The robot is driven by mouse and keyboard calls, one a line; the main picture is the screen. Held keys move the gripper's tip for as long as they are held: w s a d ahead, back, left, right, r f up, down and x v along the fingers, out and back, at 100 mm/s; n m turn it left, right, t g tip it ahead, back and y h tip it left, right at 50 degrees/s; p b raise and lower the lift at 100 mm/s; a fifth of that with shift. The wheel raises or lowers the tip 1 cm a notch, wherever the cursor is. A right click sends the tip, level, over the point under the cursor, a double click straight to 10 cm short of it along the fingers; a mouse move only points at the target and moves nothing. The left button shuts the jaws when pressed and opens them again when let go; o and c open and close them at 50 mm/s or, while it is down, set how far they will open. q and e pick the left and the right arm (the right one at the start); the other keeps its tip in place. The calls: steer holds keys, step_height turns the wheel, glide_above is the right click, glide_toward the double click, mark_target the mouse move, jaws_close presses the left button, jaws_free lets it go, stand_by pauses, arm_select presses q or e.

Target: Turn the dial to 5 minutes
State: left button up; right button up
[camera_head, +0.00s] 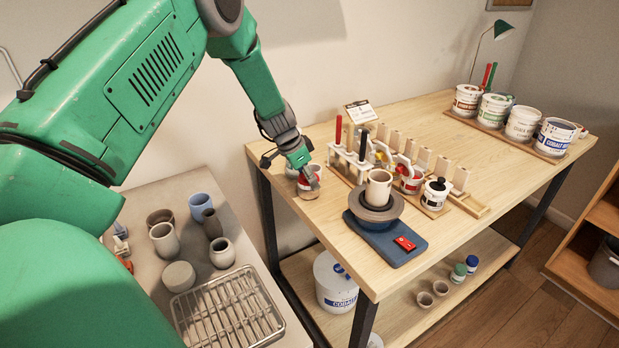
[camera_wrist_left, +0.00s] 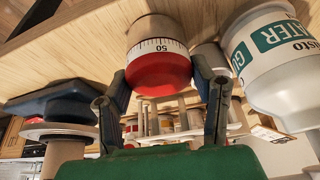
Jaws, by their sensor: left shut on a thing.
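The timer has a red dial (camera_head: 312,175) on top and a beige base (camera_head: 308,193), and stands near the left edge of the wooden table. In the left wrist view the picture is inverted, and the timer base (camera_wrist_left: 156,27) carries a white scale band with the number 50 facing me. My left gripper (camera_head: 304,172) reaches down from above and is shut on the red dial (camera_wrist_left: 158,76), with one finger on each side. The rest of the scale is hidden. My right gripper is not in view.
A white water container (camera_wrist_left: 285,60) stands close beside the timer. The table's front right is clear.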

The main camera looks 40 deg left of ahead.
arm_select(q)
steer(key=shift+a+f, duration=0.1)
steer(key=shift+a, duration=0.3)
steer(key=shift+d, duration=0.1)
steer(key=o, duration=1.2)
steer(key=shift+d, duration=0.15)
steer(key=shift+c, duration=0.2)
steer(key=shift+r, duration=0.35)
steer(key=v, duration=1.1)
steer(key=shift+a, duration=0.2)
